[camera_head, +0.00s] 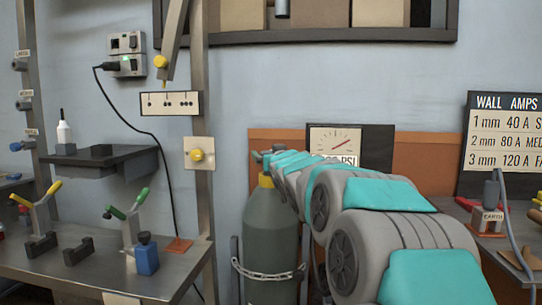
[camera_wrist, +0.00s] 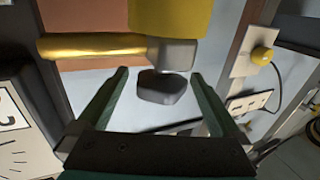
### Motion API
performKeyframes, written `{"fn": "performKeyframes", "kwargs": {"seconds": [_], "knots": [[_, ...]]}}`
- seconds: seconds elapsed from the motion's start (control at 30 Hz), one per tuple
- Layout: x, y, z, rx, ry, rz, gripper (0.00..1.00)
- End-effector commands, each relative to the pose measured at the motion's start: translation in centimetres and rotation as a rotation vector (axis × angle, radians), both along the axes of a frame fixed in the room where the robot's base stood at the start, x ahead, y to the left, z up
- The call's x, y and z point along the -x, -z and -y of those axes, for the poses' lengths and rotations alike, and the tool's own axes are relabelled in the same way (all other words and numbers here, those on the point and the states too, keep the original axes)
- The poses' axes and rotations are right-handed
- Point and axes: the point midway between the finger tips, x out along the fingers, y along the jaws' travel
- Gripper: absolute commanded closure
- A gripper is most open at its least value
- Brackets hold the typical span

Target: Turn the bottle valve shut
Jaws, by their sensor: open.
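The gas bottle (camera_head: 271,235) is a dark grey-green cylinder with a yellow collar (camera_head: 266,181), standing upright behind a chain. In the wrist view the yellow collar (camera_wrist: 170,17) is at the top, with a grey valve body (camera_wrist: 178,53) and a brass stem (camera_wrist: 90,46) pointing left. A dark grey valve knob (camera_wrist: 161,88) appears between the two green fingers of my gripper (camera_wrist: 160,74). The fingers are open, with a visible gap on either side of the knob. In the head view my gripper (camera_head: 260,157) is at the bottle top, and the valve is mostly hidden.
A pressure gauge (camera_head: 336,142) is on the wall behind my arm. A metal post with a yellow knob (camera_head: 196,154) stands left of the bottle. A chain (camera_head: 268,273) crosses the bottle. A workbench (camera_head: 180,268) with clamps is at left; a shelf is above.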

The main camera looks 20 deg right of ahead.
Motion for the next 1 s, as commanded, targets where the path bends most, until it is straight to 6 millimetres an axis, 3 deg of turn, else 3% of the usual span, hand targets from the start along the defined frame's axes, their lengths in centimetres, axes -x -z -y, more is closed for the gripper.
{"fn": "performKeyframes", "kwargs": {"seconds": [0.37,0.8,1.0], "knots": [[0.9,-0.1,-0.2,0.001,0.0,0.002,0.0],[6.2,-0.2,-1.4,0.002,0.0,0.004,0.0],[7.5,0.0,-1.6,0.0,0.0,0.0,0.0]]}}
